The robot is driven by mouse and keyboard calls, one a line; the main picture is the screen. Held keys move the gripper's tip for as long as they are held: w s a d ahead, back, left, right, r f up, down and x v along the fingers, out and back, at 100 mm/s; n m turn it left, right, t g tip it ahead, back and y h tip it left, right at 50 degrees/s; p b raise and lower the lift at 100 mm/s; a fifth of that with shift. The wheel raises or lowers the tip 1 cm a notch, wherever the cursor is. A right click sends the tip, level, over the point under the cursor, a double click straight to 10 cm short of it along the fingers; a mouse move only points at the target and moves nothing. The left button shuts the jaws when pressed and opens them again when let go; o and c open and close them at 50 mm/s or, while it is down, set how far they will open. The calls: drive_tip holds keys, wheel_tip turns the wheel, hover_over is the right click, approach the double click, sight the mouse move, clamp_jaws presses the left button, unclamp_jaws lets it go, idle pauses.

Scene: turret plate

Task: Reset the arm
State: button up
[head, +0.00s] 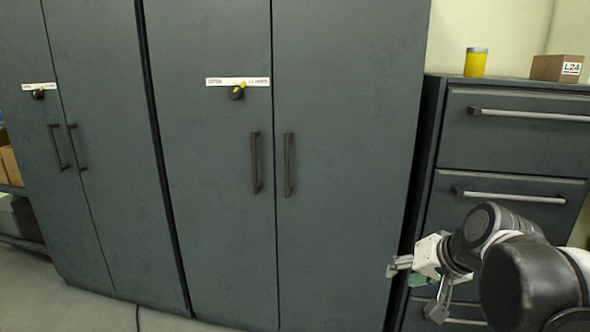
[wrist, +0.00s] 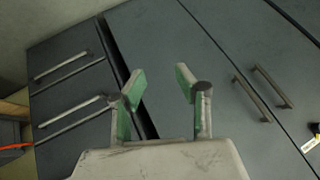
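My gripper (head: 412,290) is at the lower right in the head view, in front of the edge between the tall cabinet and the drawer unit. In the wrist view my gripper (wrist: 160,85) shows two green-padded fingers spread apart, with nothing between them. It is open and empty. My arm comes in from the lower right corner of the head view. Neither finger appears to touch the furniture, though the exact gap cannot be told.
A tall dark cabinet (head: 340,90) with vertical handles fills the middle; another cabinet (head: 100,130) stands left. A drawer unit (head: 510,143) with bar handles stands right, bearing a yellow container (head: 475,63) and a cardboard box (head: 548,67). Grey floor (head: 80,312) shows lower left.

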drive_tip(key=s+a+f+n+h, duration=0.2)
drive_tip(key=s+f+n, duration=0.1)
drive_tip(key=s, duration=1.1)
wheel_tip(320, 180, up, 19)
drive_tip(key=p, duration=1.8)
drive_tip(key=shift+w+f, duration=0.2)
